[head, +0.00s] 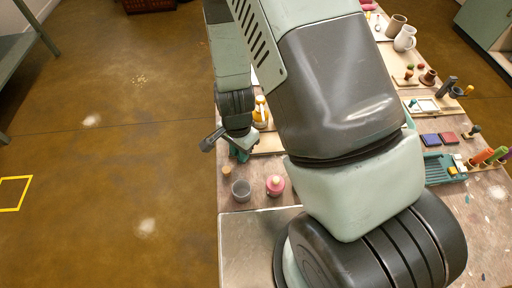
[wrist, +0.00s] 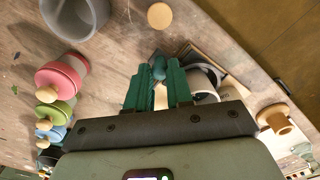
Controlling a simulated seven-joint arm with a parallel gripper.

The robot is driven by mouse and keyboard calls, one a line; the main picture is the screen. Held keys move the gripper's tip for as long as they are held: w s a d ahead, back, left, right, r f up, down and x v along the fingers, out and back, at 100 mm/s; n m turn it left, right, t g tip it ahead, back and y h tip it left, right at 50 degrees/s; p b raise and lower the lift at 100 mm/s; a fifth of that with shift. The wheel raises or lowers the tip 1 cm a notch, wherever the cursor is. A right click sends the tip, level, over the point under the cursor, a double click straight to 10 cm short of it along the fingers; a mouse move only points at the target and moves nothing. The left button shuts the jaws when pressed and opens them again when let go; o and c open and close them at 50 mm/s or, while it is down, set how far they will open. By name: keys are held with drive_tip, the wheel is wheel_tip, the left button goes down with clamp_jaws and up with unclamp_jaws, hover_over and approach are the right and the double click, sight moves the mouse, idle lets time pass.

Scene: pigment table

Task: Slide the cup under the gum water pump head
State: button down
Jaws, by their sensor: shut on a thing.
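My gripper (wrist: 158,85) has its teal fingers close together in the wrist view, shut on a small blue-grey piece (wrist: 158,67) between the tips. What this piece belongs to is hard to tell. A pale round cup-like vessel with a dark inside (wrist: 206,80) is right beside the right finger, partly hidden by my gripper. In the head view my gripper (head: 241,153) is low over the table's left edge, partly hidden by my arm. A yellow-orange and white object (head: 261,112), perhaps the pump, stands just behind it; its head is not clear.
A grey open pot (head: 241,191), a pink lidded jar (head: 275,186) and a cork disc (head: 227,172) stand near my gripper. Green and blue lidded jars (wrist: 57,112) line the left of the wrist view. A tan knobbed object (wrist: 274,120) is at right.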

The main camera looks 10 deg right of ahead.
drive_tip(key=shift+a, duration=0.35)
drive_tip(key=c, duration=1)
unclamp_jaws()
drive_tip(key=shift+d, duration=0.1)
drive_tip(key=shift+r, duration=0.5)
wheel_tip(320, 180, up, 10)
drive_tip(key=shift+f, duration=0.1)
